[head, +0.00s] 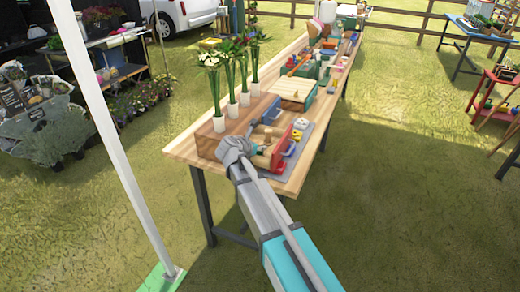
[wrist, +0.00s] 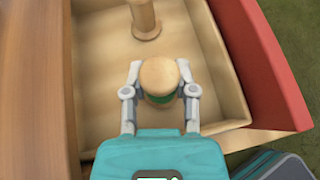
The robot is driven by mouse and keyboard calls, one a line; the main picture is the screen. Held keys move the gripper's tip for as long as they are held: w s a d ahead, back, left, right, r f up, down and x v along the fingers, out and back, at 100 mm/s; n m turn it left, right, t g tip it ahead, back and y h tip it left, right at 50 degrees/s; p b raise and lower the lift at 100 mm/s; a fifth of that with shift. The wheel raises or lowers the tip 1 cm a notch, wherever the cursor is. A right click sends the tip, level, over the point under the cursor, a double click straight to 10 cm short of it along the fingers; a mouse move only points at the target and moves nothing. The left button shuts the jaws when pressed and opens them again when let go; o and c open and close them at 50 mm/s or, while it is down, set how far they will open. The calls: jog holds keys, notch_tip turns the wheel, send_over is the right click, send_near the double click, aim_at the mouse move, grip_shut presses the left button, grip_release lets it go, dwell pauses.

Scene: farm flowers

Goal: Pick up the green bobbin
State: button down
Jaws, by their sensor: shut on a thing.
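The green bobbin (wrist: 158,79) stands in a wooden box, seen from above in the wrist view. Its round wooden top hides most of the green below. My gripper (wrist: 159,90) has a finger on each side of it and is shut on it. In the head view my gripper (head: 258,160) is over the near end of the table, and the bobbin cannot be made out there.
A plain wooden bobbin or peg (wrist: 145,20) stands in the same wooden box (wrist: 95,60). A red panel (wrist: 255,60) borders the box on the right.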

jog(key=shift+r, duration=0.15)
notch_tip(320, 180, up, 3)
jog(key=p, duration=0.3)
jog(key=s+d+r+p, duration=0.3)
jog(key=s+r+p, duration=0.6)
jog(key=s, duration=0.4)
jog(key=shift+s+d+r+p, duration=0.3)
jog(key=shift+r+p, duration=0.05)
jog(key=shift+p, duration=0.15)
